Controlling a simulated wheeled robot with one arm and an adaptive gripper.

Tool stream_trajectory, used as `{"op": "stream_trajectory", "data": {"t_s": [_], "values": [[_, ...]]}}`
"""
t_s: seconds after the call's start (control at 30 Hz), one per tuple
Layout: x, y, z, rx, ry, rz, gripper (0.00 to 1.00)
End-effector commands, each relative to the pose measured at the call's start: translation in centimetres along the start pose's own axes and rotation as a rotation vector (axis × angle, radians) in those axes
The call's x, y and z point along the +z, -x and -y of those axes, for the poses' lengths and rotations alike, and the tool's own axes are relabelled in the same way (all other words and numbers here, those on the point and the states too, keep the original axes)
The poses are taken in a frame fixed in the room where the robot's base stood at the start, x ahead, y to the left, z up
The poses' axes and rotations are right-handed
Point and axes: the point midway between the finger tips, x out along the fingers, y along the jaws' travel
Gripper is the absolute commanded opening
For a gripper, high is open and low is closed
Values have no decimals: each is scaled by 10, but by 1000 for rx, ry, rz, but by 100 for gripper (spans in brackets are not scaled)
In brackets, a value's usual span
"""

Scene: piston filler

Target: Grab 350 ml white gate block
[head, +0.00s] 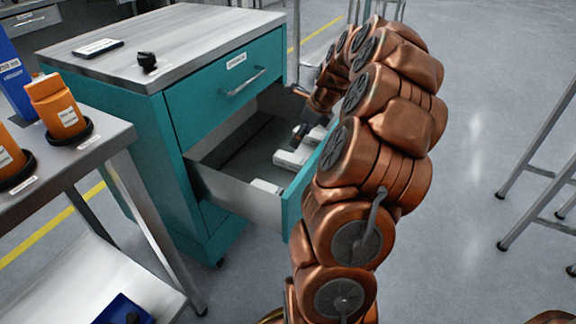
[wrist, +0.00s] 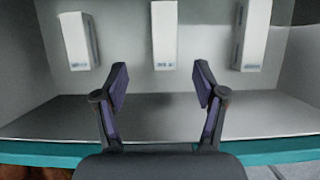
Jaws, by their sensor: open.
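Three white blocks lie in the open drawer: a left one (wrist: 78,42), a middle one (wrist: 164,35) and a right one (wrist: 252,35) in the wrist view. Each has small print on its near end, too blurred to read, so I cannot tell which is the 350 ml one. In the head view, white blocks also show in the drawer, one near the middle (head: 290,160) and one nearer the front (head: 267,187). My gripper (wrist: 161,84) is open and empty, its fingers apart, lined up with the middle block and short of its near end. In the head view my arm partly hides the gripper.
The teal cabinet (head: 130,125) has its lower drawer (head: 235,190) pulled out and its upper drawer (head: 225,85) shut. A black knob (head: 147,61) and a dark flat item (head: 97,48) sit on top. A side table (head: 95,150) with orange containers (head: 57,107) stands at left.

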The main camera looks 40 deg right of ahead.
Motion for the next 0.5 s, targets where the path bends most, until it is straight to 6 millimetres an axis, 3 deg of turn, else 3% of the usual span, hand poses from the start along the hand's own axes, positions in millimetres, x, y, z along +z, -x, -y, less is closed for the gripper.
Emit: {"op": "stream_trajectory", "data": {"t_s": [0.5], "values": [[-1, -65, 1, 1, -1, -1, 71]]}}
